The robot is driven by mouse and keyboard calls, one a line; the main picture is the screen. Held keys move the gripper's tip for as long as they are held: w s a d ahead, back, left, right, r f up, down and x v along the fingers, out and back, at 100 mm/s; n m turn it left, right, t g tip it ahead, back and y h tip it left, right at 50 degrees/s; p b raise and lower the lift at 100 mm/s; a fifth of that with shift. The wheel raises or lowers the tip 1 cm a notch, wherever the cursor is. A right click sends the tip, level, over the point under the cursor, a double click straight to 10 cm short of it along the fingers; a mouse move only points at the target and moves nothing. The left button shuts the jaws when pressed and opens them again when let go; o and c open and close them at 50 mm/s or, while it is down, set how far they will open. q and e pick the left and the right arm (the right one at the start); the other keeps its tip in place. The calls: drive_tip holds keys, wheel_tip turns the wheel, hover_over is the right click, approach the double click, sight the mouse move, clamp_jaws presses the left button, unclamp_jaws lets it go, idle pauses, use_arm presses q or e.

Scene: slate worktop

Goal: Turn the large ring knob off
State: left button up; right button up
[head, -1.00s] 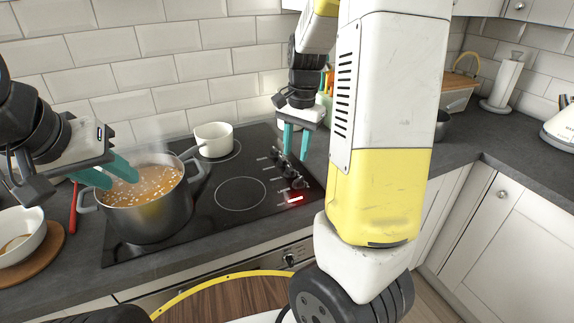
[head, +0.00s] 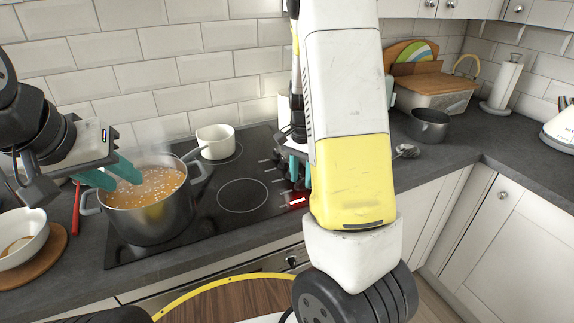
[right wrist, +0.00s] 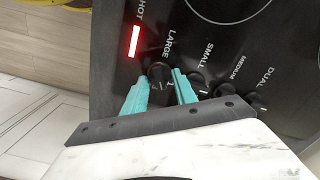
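The large ring knob (right wrist: 159,76), a small black knob beside the LARGE label, shows in the right wrist view on the black hob (right wrist: 112,60). My right gripper (right wrist: 160,80) has its two teal fingers on either side of this knob, apart from each other. I cannot tell whether they touch it. In the head view my right gripper (head: 298,168) is low over the hob's right edge, partly hidden by my arm. My left gripper (head: 124,182) is open and empty above the pot (head: 150,222) of steaming soup.
The red HOT light (right wrist: 134,41) is lit. The SMALL, MEDIUM and DUAL knobs stand close beside the right finger. A white saucepan (head: 215,141) stands at the back of the hob. A metal pot (head: 428,126) and a spoon (head: 407,151) lie to the right.

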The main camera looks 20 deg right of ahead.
drive_tip(key=shift+c, duration=0.4)
clamp_jaws()
drive_tip(key=shift+n, duration=0.4)
drive_tip(key=n, duration=0.5)
drive_tip(key=shift+w+n, duration=0.1)
drive_tip(key=shift+n, duration=0.2)
drive_tip(key=n, duration=0.5)
drive_tip(key=shift+a, duration=0.15)
drive_tip(key=shift+n, duration=0.4)
drive_tip(key=shift+o, duration=0.4)
unclamp_jaws()
